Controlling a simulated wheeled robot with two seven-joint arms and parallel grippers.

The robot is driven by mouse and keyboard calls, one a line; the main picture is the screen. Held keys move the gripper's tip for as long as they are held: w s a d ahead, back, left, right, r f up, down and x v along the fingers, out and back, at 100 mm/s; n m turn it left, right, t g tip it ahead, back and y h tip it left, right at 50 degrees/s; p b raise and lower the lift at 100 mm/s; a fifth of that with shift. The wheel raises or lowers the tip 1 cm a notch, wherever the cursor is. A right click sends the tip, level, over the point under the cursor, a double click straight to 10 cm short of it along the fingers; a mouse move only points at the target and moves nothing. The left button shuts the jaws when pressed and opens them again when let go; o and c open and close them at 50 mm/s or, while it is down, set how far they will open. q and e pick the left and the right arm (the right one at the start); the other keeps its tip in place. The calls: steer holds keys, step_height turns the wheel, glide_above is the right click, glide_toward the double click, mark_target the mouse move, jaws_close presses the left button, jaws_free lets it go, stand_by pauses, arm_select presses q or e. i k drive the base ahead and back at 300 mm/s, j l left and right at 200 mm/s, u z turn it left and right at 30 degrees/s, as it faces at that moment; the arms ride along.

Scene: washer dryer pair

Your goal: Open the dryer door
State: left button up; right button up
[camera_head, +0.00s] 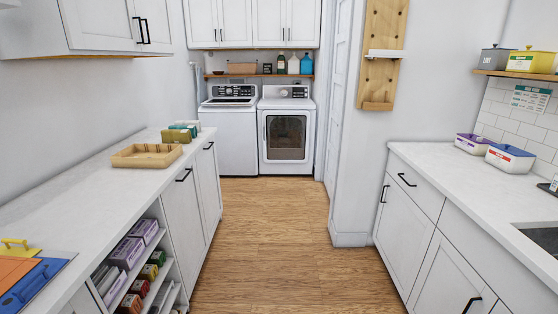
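The white dryer (285,130) stands at the far end of the room, to the right of the washer. Its front door (286,136) has a dark square window in a white frame and appears closed. A pale vertical handle (265,134) shows at the door's left edge. The white washer (230,132) is a top-loader with a dark panel and stands beside the dryer, close to it. Neither of my grippers is in view, so their state is hidden.
A clear wood floor (261,225) runs between the left counter (85,204) and the right counter (450,174). A wall corner and white door (340,110) narrow the passage on the right near the dryer. A shelf with bottles (293,64) hangs above the machines.

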mark_target(286, 134)
steer(key=i, duration=3.55)
